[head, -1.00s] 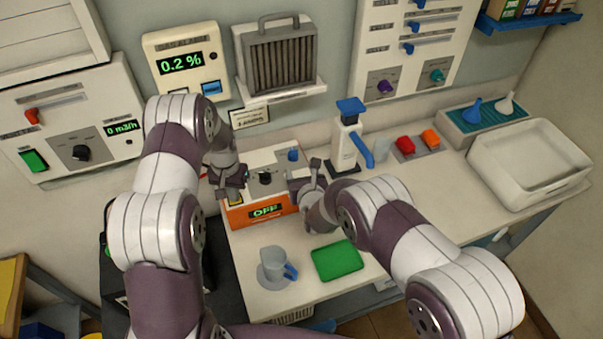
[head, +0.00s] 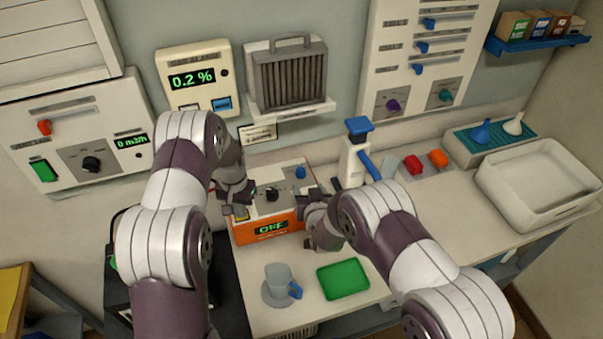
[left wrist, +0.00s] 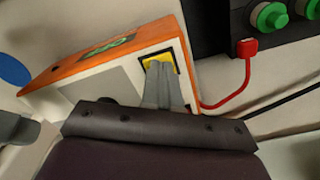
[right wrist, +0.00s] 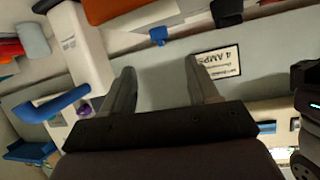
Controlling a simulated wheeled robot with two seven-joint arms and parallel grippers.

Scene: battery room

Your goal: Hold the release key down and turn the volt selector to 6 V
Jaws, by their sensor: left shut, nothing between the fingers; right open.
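The charger, a white box with an orange front (head: 285,227), stands on the bench and its display reads OFF. A black knob (head: 272,194), apparently the volt selector, is on its top; its markings are too small to read. The yellow release key (left wrist: 158,61) is at a corner of the charger's top in the left wrist view. My left gripper (left wrist: 160,72) is shut and empty, its tips at the key, touching or just above it. My right gripper (head: 312,200) is open, just right of the knob; its parted fingers show in the right wrist view (right wrist: 163,80).
A blue knob (head: 300,173) sits at the charger's back right. A blue-topped white dispenser (head: 355,160) stands behind my right gripper. A cup (head: 279,277) and a green tray (head: 343,279) are in front. A red cable (left wrist: 240,85) runs beside the charger.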

